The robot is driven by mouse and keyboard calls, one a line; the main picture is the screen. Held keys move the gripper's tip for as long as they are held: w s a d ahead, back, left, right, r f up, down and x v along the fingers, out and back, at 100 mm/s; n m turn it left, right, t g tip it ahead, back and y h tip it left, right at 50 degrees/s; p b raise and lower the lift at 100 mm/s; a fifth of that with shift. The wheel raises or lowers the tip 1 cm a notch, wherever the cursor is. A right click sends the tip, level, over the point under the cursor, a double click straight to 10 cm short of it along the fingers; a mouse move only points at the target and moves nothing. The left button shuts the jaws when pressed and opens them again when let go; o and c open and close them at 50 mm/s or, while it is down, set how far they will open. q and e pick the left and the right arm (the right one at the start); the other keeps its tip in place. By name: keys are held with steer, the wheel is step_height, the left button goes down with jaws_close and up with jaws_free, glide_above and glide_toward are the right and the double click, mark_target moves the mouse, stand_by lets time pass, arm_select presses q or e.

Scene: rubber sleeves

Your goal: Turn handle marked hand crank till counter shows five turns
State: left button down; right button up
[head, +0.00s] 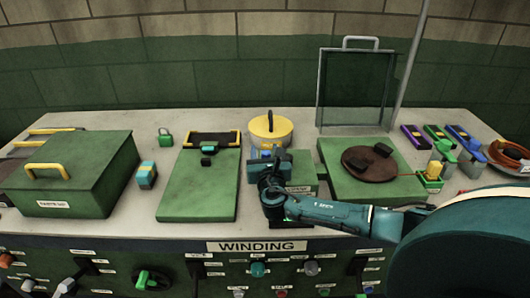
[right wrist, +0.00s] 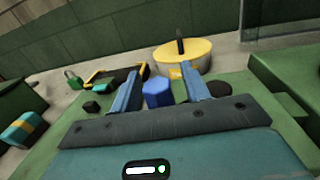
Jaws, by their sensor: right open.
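My right gripper (head: 268,158) is over the middle of the bench, in front of the yellow-lidded round pot (head: 283,127). In the right wrist view its two blue fingers (right wrist: 160,76) are open. A blue faceted knob (right wrist: 157,95) stands between them, with a gap at least on the right; it may be the crank handle, but I cannot read a marking. A green box (head: 303,188) with a small, unreadable label is partly hidden behind my right gripper. I cannot make out a counter. My left gripper is not in view.
A green lidded box (head: 95,170) and a flat green board (head: 200,185) are at left. A green platform with a brown disc (head: 368,165) is at right, before an upright framed panel (head: 355,85). The front panel reads WINDING (head: 256,246) and carries several knobs.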

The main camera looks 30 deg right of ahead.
jaws_close()
stand_by(0.3)
steer(key=shift+w+f, duration=0.1)
stand_by(0.4)
